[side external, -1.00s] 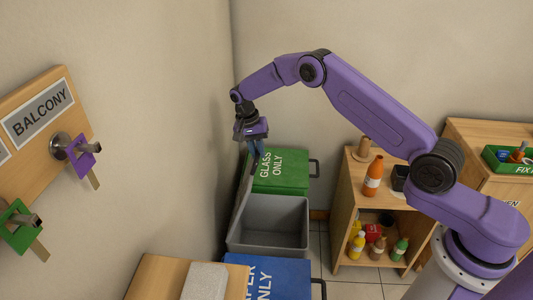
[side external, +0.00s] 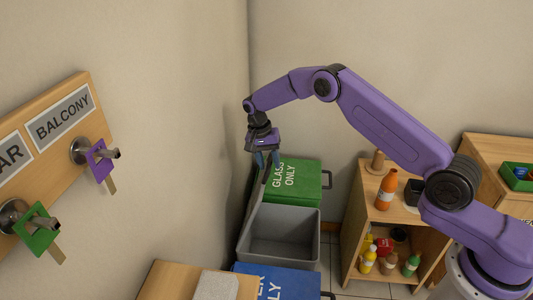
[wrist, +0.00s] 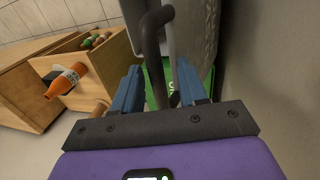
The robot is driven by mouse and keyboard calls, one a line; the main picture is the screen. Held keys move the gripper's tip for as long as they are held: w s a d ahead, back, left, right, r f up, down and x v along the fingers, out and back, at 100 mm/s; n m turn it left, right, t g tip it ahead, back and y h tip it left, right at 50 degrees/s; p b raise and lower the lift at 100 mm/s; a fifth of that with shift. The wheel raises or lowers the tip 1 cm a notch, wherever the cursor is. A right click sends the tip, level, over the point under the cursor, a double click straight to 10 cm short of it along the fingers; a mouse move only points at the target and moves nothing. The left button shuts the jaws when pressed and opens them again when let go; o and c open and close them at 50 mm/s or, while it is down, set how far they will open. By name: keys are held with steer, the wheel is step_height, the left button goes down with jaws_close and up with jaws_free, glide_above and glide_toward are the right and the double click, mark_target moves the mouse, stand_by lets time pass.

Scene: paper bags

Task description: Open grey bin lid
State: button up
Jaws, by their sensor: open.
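The grey bin (side external: 280,237) stands open on the floor between two other bins, and its inside shows empty. Its grey lid (side external: 250,208) is swung up and stands steeply beside the wall, seen nearly edge-on. In the wrist view the lid is the grey panel (wrist: 194,30) at the upper right, with its dark bar handle (wrist: 152,42). My gripper (side external: 268,160) is at the lid's upper end, above the green bin. Its blue fingers (wrist: 160,90) are apart, with the handle bar running between them. I cannot tell whether they touch it.
The green glass bin (side external: 293,181) is shut behind the grey one. The blue paper bin (side external: 278,283) is in front. A wooden shelf (side external: 388,217) with bottles stands to the right. The wall is close on the left, with a key board (side external: 60,160) on it.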

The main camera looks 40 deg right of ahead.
steer(key=v, duration=1.7)
steer(key=shift+a+r, duration=0.1)
steer(key=shift+r, duration=0.05)
steer(key=s+a+r+n+t, duration=0.1)
steer(key=s+a+r+n, duration=0.1)
steer(key=s+a+n, duration=0.3)
steer(key=s+r+n, duration=0.2)
steer(key=s, duration=0.6)
steer(key=s+a+r+n+t, duration=0.1)
steer(key=s+a+r+n, duration=0.25)
steer(key=s, duration=0.25)
steer(key=s+d+f+n, duration=0.2)
steer(key=s+d+n, duration=0.1)
steer(key=s, duration=0.6)
steer(key=s+d+f+n+y, duration=0.1)
steer(key=s+d+n, duration=0.3)
steer(key=s, duration=0.5)
steer(key=s+d+f+n+y, duration=0.1)
steer(key=s+d+f+n, duration=0.2)
steer(key=s+d, duration=0.3)
steer(key=s+n, duration=0.1)
steer(key=s, duration=0.3)
